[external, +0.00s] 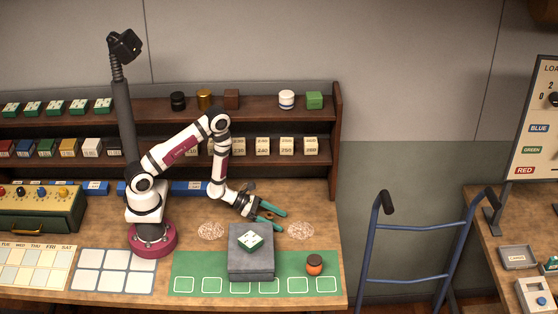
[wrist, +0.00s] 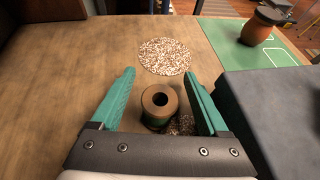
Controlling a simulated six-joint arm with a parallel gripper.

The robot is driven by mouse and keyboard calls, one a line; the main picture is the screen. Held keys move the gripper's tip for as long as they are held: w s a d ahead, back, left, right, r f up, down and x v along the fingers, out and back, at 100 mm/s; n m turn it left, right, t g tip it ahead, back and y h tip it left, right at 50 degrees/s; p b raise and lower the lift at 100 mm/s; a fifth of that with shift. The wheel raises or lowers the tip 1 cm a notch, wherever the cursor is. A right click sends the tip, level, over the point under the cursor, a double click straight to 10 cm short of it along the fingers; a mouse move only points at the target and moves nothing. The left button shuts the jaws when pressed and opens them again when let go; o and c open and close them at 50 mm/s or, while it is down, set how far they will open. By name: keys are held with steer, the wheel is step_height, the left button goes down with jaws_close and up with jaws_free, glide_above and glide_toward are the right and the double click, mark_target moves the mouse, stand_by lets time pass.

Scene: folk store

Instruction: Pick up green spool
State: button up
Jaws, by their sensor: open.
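In the wrist view, a spool (wrist: 160,101) with a tan top and a dark centre hole stands upright. A dark greenish band shows low on its side. My gripper (wrist: 160,76) is open, with one teal finger to the left of the spool and one to the right. Gaps show between the spool and both fingers. In the external view, my gripper (external: 273,217) is low over the table, behind the grey block. There the spool is largely hidden by the fingers, and I cannot make it out clearly.
An orange-brown jar (external: 314,264) stands on the green mat (external: 205,264). A speckled round patch (external: 301,230) lies on the table to the right. Shelves (external: 260,111) stand behind.

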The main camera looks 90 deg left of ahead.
steer(key=shift+w, duration=0.15)
steer(key=shift+c, duration=0.3)
jaws_close()
